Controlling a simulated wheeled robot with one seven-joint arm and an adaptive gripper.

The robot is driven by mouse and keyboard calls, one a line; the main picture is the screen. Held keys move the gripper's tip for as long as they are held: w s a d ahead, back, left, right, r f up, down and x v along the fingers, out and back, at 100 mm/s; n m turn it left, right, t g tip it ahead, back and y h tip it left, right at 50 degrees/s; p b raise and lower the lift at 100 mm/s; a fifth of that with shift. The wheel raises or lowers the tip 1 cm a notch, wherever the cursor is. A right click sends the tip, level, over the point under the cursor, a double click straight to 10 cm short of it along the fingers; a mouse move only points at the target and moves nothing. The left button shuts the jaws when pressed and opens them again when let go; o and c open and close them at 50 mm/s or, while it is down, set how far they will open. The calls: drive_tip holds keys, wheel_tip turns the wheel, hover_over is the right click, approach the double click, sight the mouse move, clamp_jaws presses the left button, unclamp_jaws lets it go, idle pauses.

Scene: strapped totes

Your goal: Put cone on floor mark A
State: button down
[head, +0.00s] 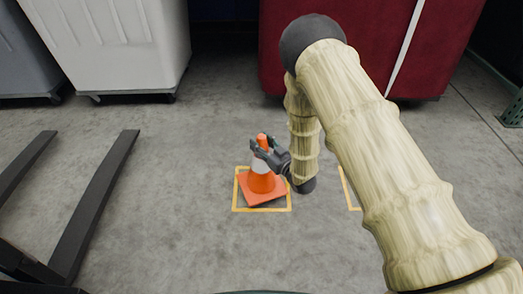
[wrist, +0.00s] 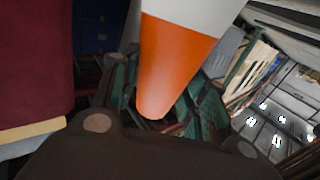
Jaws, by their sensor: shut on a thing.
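An orange cone (head: 261,182) with a white band stands upright in the head view, within a yellow square floor mark (head: 262,210). Its square base is turned a little against the outline. I see no letter on the mark. My gripper (head: 262,150) is shut on the cone's upper part, reaching in from the right. In the wrist view the cone (wrist: 172,65) fills the middle, between the dark green fingers of my gripper (wrist: 155,95). Whether the base touches the floor is hard to tell.
A second yellow mark (head: 349,190) shows partly behind my arm. A red tote (head: 370,60) with a pale strap and a white wheeled tote (head: 120,45) stand at the back. Dark forks (head: 95,200) lie at the left. The floor between is clear.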

sight(261, 163)
drive_tip(key=shift+w+f+b, duration=0.1)
drive_tip(key=shift+w+b, duration=0.35)
drive_tip(key=shift+w, duration=0.3)
wheel_tip(261, 163, down, 3)
drive_tip(key=shift+s+f+b, duration=0.1)
drive_tip(key=shift+f+b, duration=0.05)
drive_tip(key=shift+b, duration=1.1)
drive_tip(key=c, duration=0.8)
unclamp_jaws()
drive_tip(key=shift+f, duration=0.1)
drive_tip(key=shift+o, duration=0.2)
